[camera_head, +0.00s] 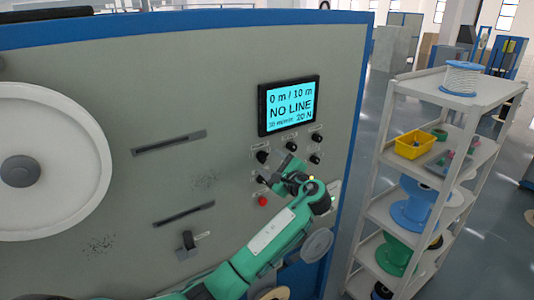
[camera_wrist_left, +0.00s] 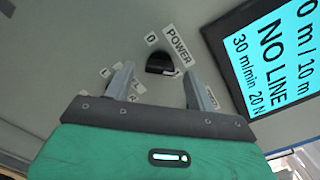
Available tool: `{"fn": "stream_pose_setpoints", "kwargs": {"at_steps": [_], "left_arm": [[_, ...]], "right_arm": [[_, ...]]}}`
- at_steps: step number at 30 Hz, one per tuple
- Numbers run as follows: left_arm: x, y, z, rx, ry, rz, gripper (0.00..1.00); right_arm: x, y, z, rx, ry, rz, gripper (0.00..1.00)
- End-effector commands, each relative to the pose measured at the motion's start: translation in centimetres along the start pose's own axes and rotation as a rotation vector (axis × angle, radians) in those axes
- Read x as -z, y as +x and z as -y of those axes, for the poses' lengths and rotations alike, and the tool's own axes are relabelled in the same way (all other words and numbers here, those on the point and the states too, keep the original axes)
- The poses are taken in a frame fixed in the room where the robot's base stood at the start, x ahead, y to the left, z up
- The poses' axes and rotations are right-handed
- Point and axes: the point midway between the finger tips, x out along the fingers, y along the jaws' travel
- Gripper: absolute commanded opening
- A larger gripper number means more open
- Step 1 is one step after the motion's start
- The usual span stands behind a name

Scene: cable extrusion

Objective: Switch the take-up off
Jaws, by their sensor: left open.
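The grey take-up machine panel (camera_head: 230,110) fills much of the head view. Its display (camera_head: 289,105) reads "0 m / 10 m", "NO LINE" and "20 N"; it also shows in the left wrist view (camera_wrist_left: 272,58). Black knobs (camera_head: 291,146) and a red button (camera_head: 262,201) sit below it. My left gripper (camera_head: 284,168) is in front of these controls and hides some. In the left wrist view my left gripper (camera_wrist_left: 157,82) is open and empty. A black knob labelled POWER (camera_wrist_left: 160,63) lies just beyond, between its fingertips; contact cannot be told. My right gripper is not in view.
A white reel (camera_head: 45,160) is on the panel's left side. A lever (camera_head: 187,243) sits lower down. A shelf rack (camera_head: 400,205) with spools and a yellow bin (camera_head: 414,146) stands at the right, with clear floor between it and the machine.

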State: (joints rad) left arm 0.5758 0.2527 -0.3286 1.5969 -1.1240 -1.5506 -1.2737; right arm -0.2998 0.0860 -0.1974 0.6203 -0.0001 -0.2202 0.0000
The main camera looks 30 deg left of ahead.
Motion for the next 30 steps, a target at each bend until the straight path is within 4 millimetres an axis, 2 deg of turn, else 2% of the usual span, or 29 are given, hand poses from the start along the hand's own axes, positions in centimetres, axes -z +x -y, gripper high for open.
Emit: {"fn": "stream_pose_setpoints", "kwargs": {"at_steps": [1,6,15,16,21,23,30], "left_arm": [[-0.2,0.7,0.2,-0.001,0.003,0.001,0.56],[0.0,2.0,0.0,-0.001,0.001,0.000,0.56],[0.1,2.3,-0.1,-0.001,0.001,-0.001,0.56],[0.1,2.3,-0.1,-0.001,0.001,-0.001,0.54],[0.1,2.2,-0.1,-0.001,0.000,-0.001,0.21],[0.1,2.2,-0.1,-0.001,0.001,-0.001,0.12],[0.2,2.2,-0.2,-0.002,-0.015,-0.002,0.12]], "right_arm": [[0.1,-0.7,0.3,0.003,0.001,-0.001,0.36],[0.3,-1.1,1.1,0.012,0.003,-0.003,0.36],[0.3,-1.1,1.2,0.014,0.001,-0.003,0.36],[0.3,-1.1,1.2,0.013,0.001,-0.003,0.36],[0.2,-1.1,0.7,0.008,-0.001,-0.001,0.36],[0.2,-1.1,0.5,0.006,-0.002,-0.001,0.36],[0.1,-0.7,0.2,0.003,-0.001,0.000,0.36]]}}
